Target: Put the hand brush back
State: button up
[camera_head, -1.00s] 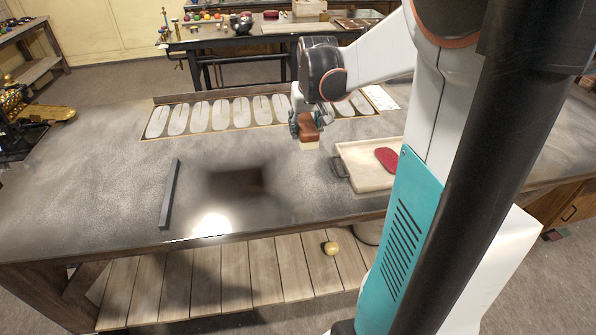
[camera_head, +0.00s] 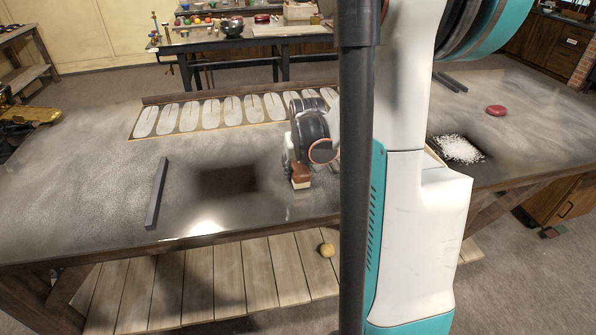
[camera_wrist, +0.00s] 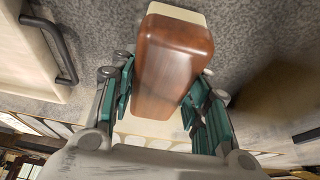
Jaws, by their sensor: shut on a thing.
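The hand brush (camera_head: 301,176) has a reddish-brown wooden block and a pale bristle edge. It is in my gripper (camera_head: 299,160), over the front middle of the dark worktable (camera_head: 100,190). In the wrist view the brush (camera_wrist: 172,62) fills the space between the two teal fingers of my gripper (camera_wrist: 160,100), which are shut on its sides. Pale bristles show at its top and bottom edges there. I cannot tell whether the bristles touch the tabletop.
A dark square patch (camera_head: 228,181) and a dark bar (camera_head: 156,193) lie left of the brush. A row of pale oval plates (camera_head: 210,112) lies along the back. A tray with a dark handle (camera_wrist: 62,50) is beside the brush. White granules (camera_head: 459,149) and a red object (camera_head: 496,111) are at right.

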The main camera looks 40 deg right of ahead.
jog(key=shift+f, duration=0.3)
jog(key=shift+f, duration=0.2)
jog(key=o, duration=1)
jog(key=shift+o, duration=0.2)
jog(key=shift+r, duration=0.15)
jog(key=p+v, duration=0.4)
jog(key=v, duration=0.8)
